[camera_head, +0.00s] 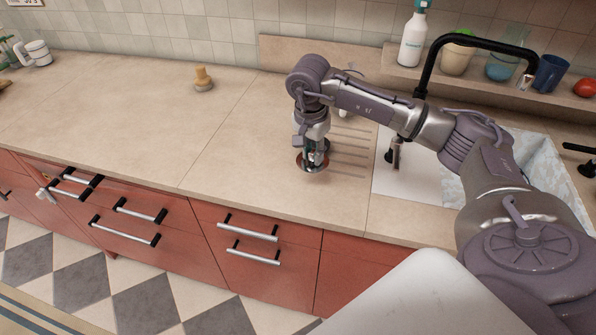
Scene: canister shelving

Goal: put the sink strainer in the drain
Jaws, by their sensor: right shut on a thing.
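My right gripper (313,157) points down over the counter, left of the sink. It is shut on a small round, reddish-dark disc, which looks like the sink strainer (304,165); the fingers cover much of it. The disc is at or just above the counter surface; I cannot tell whether it touches. The sink (405,187) is at the right, its white inside partly covered by my right arm. I cannot see the drain. My left gripper is not in view.
A black faucet (425,68) arches over the sink. A ledge behind holds a white bottle (413,42), a blue mug (550,73) and several other items. A wooden object (203,79) stands on the counter, which is largely clear at left. Grooves (350,147) lie beside the gripper.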

